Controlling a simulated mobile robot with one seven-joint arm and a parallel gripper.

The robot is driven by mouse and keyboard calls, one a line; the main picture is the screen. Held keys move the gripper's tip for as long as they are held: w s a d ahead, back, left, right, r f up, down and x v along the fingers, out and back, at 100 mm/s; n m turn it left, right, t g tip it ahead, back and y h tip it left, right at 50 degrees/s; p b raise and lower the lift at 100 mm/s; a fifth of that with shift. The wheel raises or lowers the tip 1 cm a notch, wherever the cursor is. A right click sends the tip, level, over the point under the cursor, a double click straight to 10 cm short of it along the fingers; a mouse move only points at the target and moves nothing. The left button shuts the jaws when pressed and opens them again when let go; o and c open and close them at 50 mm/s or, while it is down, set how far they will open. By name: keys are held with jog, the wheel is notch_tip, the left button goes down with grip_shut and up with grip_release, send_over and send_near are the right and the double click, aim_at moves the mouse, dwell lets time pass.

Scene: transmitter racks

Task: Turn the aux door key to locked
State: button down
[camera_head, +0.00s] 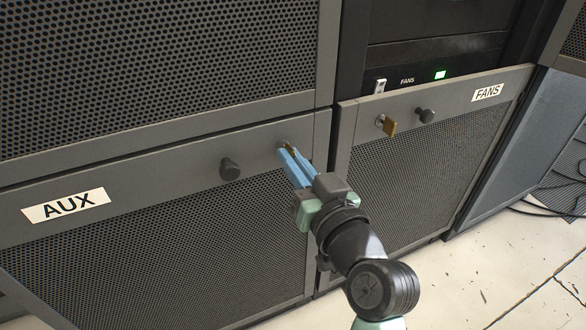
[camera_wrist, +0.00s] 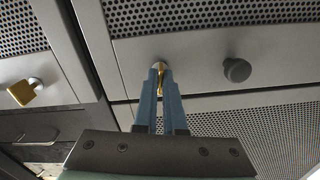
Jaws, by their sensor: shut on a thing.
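The AUX door (camera_head: 140,170) is a grey panel with perforated mesh, a white AUX label (camera_head: 66,205) and a black knob (camera_head: 230,169). My gripper (camera_head: 286,152) is at the door's upper right corner, its blue fingers shut on the brass aux key (camera_head: 290,148). In the wrist view the aux key (camera_wrist: 160,82) shows as a thin edge between the two fingertips (camera_wrist: 158,72), at its lock. The black knob (camera_wrist: 237,70) is to the right there. The fingers hide most of the key, so its exact turn angle is hard to tell.
The FANS door (camera_head: 430,150) stands to the right, with its own brass key (camera_head: 388,126) and a black knob (camera_head: 426,116). Above it are a small switch (camera_head: 380,86) and a lit green lamp (camera_head: 440,75). Cables (camera_head: 560,208) lie on the floor at right.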

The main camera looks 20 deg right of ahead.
jog(key=shift+n+b, duration=0.55)
jog(key=shift+n, duration=0.55)
jog(key=c, duration=1)
grip_release()
jog(key=s+p, duration=0.2)
jog(key=s, duration=1.1)
jog(key=shift+d, duration=0.25)
jog(key=shift+r+p, duration=0.1)
jog(key=shift+p, duration=0.2)
